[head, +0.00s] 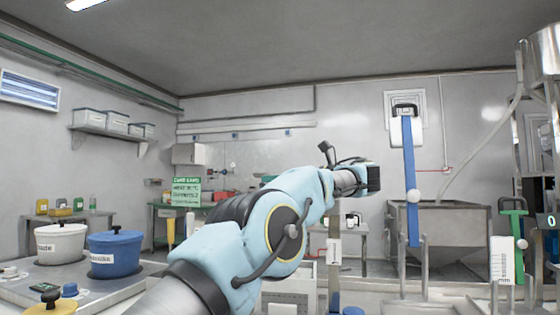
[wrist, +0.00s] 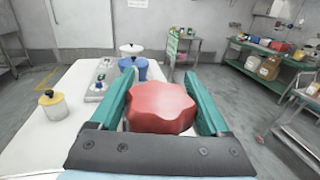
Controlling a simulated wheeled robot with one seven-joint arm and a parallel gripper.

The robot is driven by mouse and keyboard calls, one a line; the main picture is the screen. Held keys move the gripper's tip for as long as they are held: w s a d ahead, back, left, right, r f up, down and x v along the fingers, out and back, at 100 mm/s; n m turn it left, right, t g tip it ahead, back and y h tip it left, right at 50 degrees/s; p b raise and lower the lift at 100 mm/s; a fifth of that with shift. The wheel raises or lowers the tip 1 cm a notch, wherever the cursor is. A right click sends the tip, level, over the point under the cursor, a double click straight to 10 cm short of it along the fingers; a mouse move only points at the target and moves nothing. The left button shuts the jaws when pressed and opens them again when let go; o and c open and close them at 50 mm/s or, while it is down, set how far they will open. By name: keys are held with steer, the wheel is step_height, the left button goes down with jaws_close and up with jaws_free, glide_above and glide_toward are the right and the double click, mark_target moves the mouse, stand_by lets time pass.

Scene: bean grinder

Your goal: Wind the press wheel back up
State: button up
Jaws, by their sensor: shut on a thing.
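The press wheel (wrist: 162,108) is a red, scalloped hand wheel in the middle of the wrist view. My gripper (wrist: 160,78) has one teal finger along each side of the wheel and is shut on it. The dark wrist body covers the wheel's near edge. In the head view, my arm reaches forward and right, and its dark end (head: 372,178) is in the middle right. The wheel and fingertips cannot be made out there.
A white pot (head: 60,244) and a blue pot (head: 115,254) stand on the bench at left. A blue upright bar (head: 410,190) stands right of my arm, before a metal hopper (head: 455,225).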

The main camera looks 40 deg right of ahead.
steer(key=shift+a+r+n+g+y+p, duration=0.15)
steer(key=shift+n+g+y+p, duration=0.3)
steer(key=shift+p, duration=0.9)
steer(key=shift+a+r+n+g+y+p, duration=0.2)
steer(key=shift+y+p, duration=0.45)
steer(key=shift+p, duration=0.65)
steer(key=shift+d+f+n+p, duration=0.15)
steer(key=shift+n+p, duration=0.1)
steer(key=shift+p, duration=0.2)
steer(key=shift+f+n+g+y+p, duration=0.3)
steer(key=shift+y+p, duration=0.3)
steer(key=shift+p, duration=0.4)
steer(key=o, duration=1.2)
steer(key=shift+s, duration=0.1)
